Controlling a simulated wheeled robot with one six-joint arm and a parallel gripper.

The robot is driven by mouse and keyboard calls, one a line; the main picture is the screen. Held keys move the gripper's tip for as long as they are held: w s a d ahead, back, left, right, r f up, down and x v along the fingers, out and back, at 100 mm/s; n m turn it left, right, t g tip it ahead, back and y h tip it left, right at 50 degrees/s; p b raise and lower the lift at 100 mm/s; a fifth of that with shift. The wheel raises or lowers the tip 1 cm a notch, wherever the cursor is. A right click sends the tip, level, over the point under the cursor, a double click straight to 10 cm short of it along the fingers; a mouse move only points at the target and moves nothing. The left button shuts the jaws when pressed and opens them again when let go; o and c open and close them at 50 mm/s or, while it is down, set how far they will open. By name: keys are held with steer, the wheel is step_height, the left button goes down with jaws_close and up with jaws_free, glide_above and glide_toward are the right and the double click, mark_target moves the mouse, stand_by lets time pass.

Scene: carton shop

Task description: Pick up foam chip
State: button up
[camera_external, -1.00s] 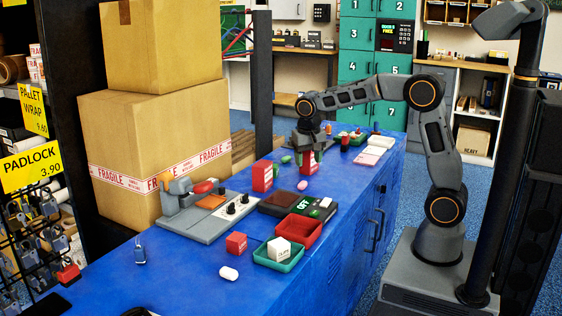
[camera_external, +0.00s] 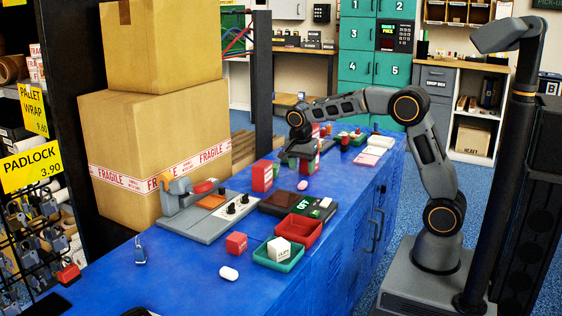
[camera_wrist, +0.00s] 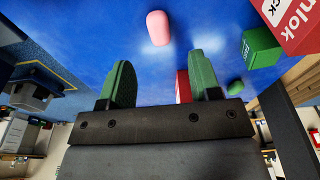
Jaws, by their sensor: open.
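A pink foam chip (camera_wrist: 158,28) lies on the blue bench top, beyond my fingertips in the wrist view. It also shows in the external view (camera_external: 302,185), in front of and below my gripper (camera_external: 297,153). In the wrist view my gripper (camera_wrist: 160,68) has its two green-padded fingers wide apart with nothing between them. A green chip (camera_wrist: 236,88) lies right of the fingers; I cannot make it out in the external view. A white chip (camera_external: 229,273) lies near the front of the bench.
A dark device (camera_external: 290,202), red tray (camera_external: 313,232) and teal tray (camera_external: 296,263) stand nearer. Bare bench surrounds the pink chip.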

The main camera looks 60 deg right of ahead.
mark_target(303, 182)
steer(key=shift+d+f+b, duration=0.15)
steer(key=shift+f+b, duration=0.35)
steer(key=shift+f, duration=1)
steer(key=shift+d+f+b, duration=0.15)
steer(key=shift+f+b, duration=0.35)
steer(key=shift+f, duration=1)
steer(key=c, duration=1)
